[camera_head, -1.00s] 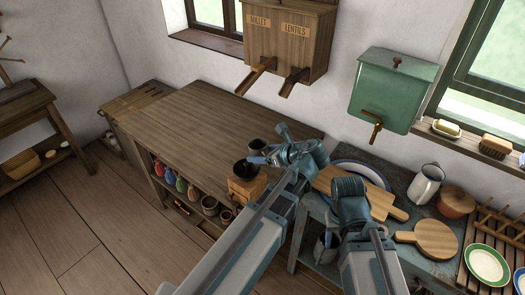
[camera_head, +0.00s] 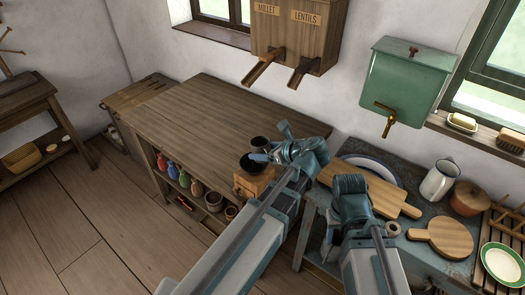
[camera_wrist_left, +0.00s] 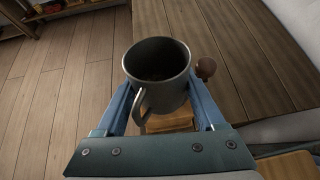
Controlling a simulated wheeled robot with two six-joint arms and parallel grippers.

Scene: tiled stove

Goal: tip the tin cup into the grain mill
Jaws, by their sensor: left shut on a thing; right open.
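The tin cup (camera_head: 258,143) is held in my left gripper (camera_head: 262,156), above the grain mill. In the left wrist view the cup (camera_wrist_left: 158,72) sits between the two blue fingers, roughly upright, with its handle towards me; its inside is dark and its contents are unclear. The grain mill (camera_head: 253,184) is a wooden box with a dark hopper (camera_head: 250,163) on top, near the table's front edge. In the left wrist view the cup hides the hopper, and a brown knob (camera_wrist_left: 205,67) shows beside the cup. My right gripper (camera_head: 350,184) is open near the cutting board; its fingertips are hard to see.
The wooden table (camera_head: 200,118) is mostly clear left of the mill. Lower shelves hold coloured jars. A millet and lentils dispenser (camera_head: 295,35) hangs above. A cutting board (camera_head: 365,190), round board (camera_head: 440,237) and white jug (camera_head: 437,180) crowd the right-hand counter.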

